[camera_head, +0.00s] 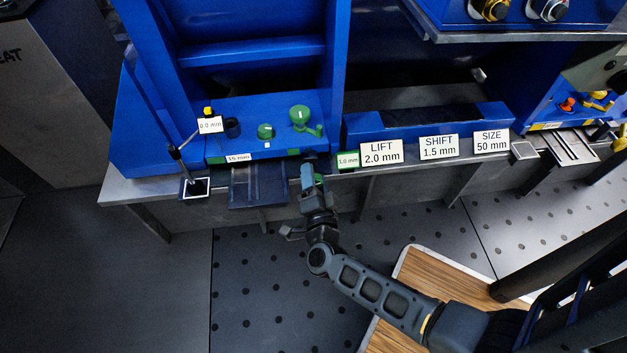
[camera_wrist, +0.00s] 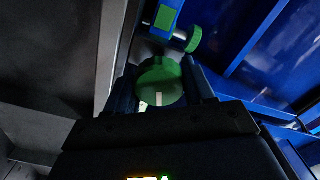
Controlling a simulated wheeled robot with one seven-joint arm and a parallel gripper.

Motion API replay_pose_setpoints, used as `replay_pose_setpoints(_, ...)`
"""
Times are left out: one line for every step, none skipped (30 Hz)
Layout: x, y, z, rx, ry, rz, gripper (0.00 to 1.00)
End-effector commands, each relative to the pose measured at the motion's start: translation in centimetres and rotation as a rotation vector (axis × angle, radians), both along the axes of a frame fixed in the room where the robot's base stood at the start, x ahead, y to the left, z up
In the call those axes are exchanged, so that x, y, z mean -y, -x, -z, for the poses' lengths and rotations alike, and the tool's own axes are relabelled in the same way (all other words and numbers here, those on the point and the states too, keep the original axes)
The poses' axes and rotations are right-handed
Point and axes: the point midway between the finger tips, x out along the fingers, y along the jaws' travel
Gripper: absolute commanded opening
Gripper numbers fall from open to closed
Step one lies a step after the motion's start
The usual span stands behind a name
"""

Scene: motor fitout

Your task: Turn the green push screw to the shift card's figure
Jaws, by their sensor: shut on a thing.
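The green push screw's round knob (camera_wrist: 160,80) sits between the two fingers of my gripper (camera_wrist: 161,88) in the wrist view, with a pale mark on its face. My gripper is shut on it. In the head view my gripper (camera_head: 313,178) is at the front edge of the blue machine, and only a bit of green shows there. The shift card (camera_head: 439,147) reads SHIFT 1.5 mm. A small green-edged readout (camera_head: 347,160) beside my gripper reads 1.0 mm. Which way the knob is turned is hard to tell.
A lift card (camera_head: 381,152) reads 2.0 mm and a size card (camera_head: 491,142) reads 50 mm. Green knobs (camera_head: 265,131) and a 0.0 mm readout (camera_head: 210,125) are on the blue machine. Another green knob (camera_wrist: 194,40) is just beyond the held one. Open floor lies in front.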

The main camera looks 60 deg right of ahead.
Motion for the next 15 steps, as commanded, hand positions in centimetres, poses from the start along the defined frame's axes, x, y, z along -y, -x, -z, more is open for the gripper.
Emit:
replay_pose_setpoints(0.06,0.14,0.23,0.034,-0.026,0.003,0.22)
replay_pose_setpoints(0.05,0.15,0.25,0.056,-0.043,0.003,0.22)
replay_pose_setpoints(0.06,0.16,0.27,0.086,-0.067,0.003,0.22)
replay_pose_setpoints(0.06,0.15,0.28,0.108,-0.084,0.003,0.22)
replay_pose_setpoints(0.06,0.17,0.3,0.131,-0.102,0.003,0.22)
replay_pose_setpoints(0.06,0.18,0.34,0.161,-0.125,0.003,0.22)
replay_pose_setpoints(0.06,0.19,0.35,0.184,-0.143,0.003,0.22)
replay_pose_setpoints(0.06,0.2,0.36,0.207,-0.161,0.003,0.22)
replay_pose_setpoints(0.07,0.19,0.36,0.237,-0.184,0.004,0.22)
replay_pose_setpoints(0.08,0.19,0.38,0.259,-0.201,0.004,0.22)
replay_pose_setpoints(0.09,0.19,0.4,0.282,-0.219,0.004,0.22)
replay_pose_setpoints(0.08,0.19,0.43,0.311,-0.242,0.004,0.22)
replay_pose_setpoints(0.09,0.18,0.43,0.335,-0.261,0.003,0.22)
replay_pose_setpoints(0.09,0.19,0.44,0.357,-0.277,0.002,0.22)
replay_pose_setpoints(0.09,0.19,0.48,0.387,-0.301,0.003,0.22)
